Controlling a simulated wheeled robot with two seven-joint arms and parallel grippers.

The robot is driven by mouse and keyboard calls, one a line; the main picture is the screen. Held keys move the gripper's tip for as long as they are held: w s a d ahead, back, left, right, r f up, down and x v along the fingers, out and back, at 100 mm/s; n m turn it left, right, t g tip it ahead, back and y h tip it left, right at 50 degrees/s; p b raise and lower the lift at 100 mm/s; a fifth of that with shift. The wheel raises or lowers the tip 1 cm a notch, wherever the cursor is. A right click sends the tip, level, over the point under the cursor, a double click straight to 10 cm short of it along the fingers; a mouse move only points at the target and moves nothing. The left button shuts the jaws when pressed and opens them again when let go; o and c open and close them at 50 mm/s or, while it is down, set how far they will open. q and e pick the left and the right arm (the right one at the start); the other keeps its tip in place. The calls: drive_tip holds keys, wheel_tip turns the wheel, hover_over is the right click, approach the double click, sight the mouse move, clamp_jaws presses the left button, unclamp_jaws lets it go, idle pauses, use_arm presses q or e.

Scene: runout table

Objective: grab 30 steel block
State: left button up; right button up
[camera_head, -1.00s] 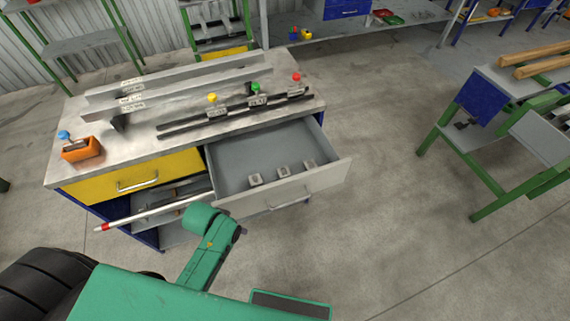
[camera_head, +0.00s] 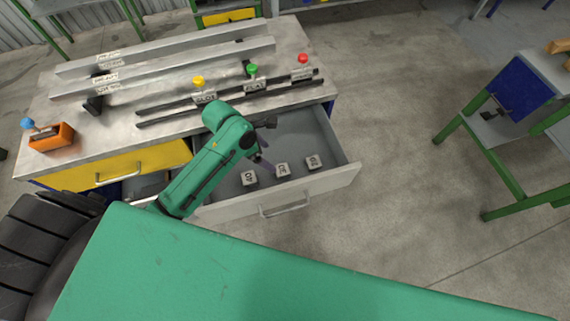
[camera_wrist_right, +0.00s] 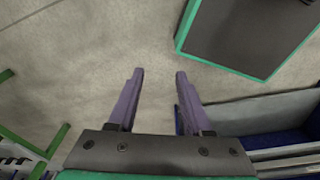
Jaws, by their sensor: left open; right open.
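Three small grey steel blocks with dark number labels stand in a row in the open drawer (camera_head: 340,180). The middle block (camera_head: 283,169) seems to read 30, the left block (camera_head: 249,178) seems to read 40, and the right block (camera_head: 312,161) seems to read 20. My left gripper (camera_head: 268,166) reaches over the drawer, its purple fingers just left of the middle block and above the drawer floor. It is open and holds nothing I can see; contact is unclear. My right gripper (camera_wrist_right: 160,76) is open and empty above bare floor in the right wrist view.
The workbench top (camera_head: 175,150) behind the drawer carries long metal bars, dark rails with yellow, green and red knobs, and an orange holder (camera_head: 50,137). A green-legged stand (camera_head: 480,130) is at the right. The floor between is clear.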

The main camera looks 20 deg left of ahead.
sight(282, 169)
use_arm(q)
drive_tip(key=f, duration=0.1)
drive_tip(key=d+f, duration=0.1)
drive_tip(key=f, duration=0.1)
drive_tip(key=d+f, duration=0.1)
drive_tip(key=shift+s+f, duration=0.25)
drive_tip(key=shift+f, duration=0.05)
drive_tip(key=x, duration=0.5)
drive_tip(key=shift+w+f, duration=0.4)
drive_tip(key=shift+s+d, duration=0.1)
drive_tip(key=shift+c, duration=0.9)
drive_tip(key=c, duration=1)
clamp_jaws()
use_arm(e)
drive_tip(key=s, duration=0.3)
drive_tip(key=shift+s+a, duration=0.1)
drive_tip(key=shift+s, duration=0.15)
